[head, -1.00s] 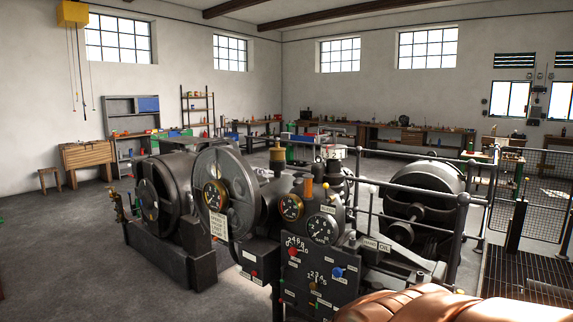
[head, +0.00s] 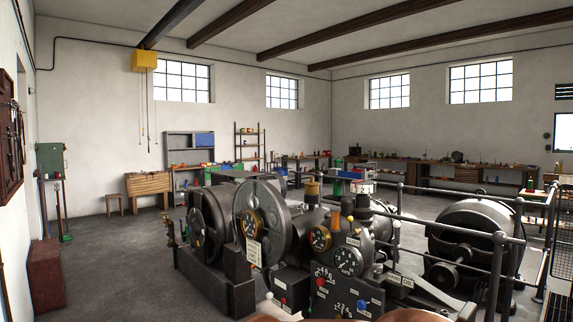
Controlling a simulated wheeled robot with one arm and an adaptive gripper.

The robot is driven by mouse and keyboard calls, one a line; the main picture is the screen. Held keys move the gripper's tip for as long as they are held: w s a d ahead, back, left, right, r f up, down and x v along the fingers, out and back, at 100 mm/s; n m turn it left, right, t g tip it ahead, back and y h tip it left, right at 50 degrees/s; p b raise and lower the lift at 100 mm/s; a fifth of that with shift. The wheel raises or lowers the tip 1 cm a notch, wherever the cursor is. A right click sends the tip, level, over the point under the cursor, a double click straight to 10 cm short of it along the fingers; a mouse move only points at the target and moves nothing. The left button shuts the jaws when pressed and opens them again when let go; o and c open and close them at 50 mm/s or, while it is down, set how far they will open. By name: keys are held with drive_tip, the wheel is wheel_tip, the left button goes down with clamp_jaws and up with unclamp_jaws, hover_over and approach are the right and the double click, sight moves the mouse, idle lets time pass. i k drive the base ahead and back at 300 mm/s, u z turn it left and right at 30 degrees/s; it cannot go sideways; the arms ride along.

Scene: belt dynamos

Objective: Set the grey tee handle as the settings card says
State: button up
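The dark belt dynamo machine fills the lower middle of the head view. Its black control panel (head: 335,293) carries a red knob (head: 319,281), a blue knob (head: 361,304) and rows of white numbers. I cannot pick out the grey tee handle at this size and angle. A pale card (head: 253,252) with print hangs below the left brass-rimmed gauge (head: 251,224); its text is too small to read, and I cannot tell whether it is the settings card. The panel's lower part is cut off by the bottom edge. My gripper is out of view.
Metal railings (head: 450,204) run along the machine's right side. A copper-coloured rounded surface (head: 410,315) cuts the bottom edge. Open grey floor (head: 120,265) lies left of the machine, with a brown chest (head: 46,277) by the left wall. Workbenches line the back.

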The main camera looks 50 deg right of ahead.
sight(364, 167)
drive_tip(key=u, duration=2.15)
drive_tip(key=k, duration=2.9)
drive_tip(key=z, duration=1.6)
drive_tip(key=i, duration=0.25)
drive_tip(key=z, duration=0.15)
